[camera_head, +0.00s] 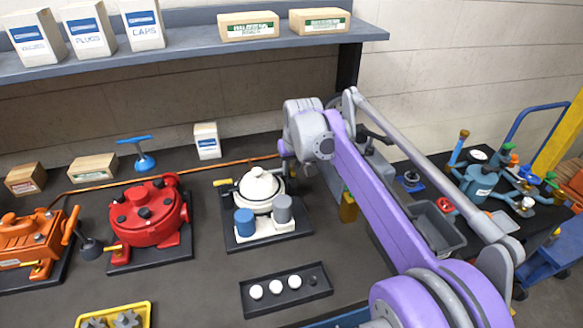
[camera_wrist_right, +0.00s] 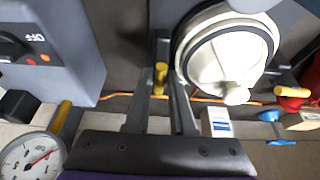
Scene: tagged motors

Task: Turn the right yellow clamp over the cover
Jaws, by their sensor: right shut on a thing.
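The white motor (camera_head: 262,188) with its round pale cover stands on a dark plate in the middle of the bench in the head view. Its left yellow clamp (camera_head: 223,183) sticks out to the left. My right gripper (camera_head: 287,160) is at the cover's right rear side, largely hidden by its own wrist. In the right wrist view the round cover (camera_wrist_right: 226,55) is beside the fingers. The right yellow clamp (camera_wrist_right: 160,78) shows upright between the fingertips of my right gripper (camera_wrist_right: 158,92), which is shut on it. My left gripper is not in view.
A grey box with an OFF label (camera_wrist_right: 50,50) and a gauge (camera_wrist_right: 32,158) are close to the right gripper. A red motor (camera_head: 150,213) stands left. A black tray with white balls (camera_head: 286,290) lies in front. A small white box (camera_head: 207,141) stands behind.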

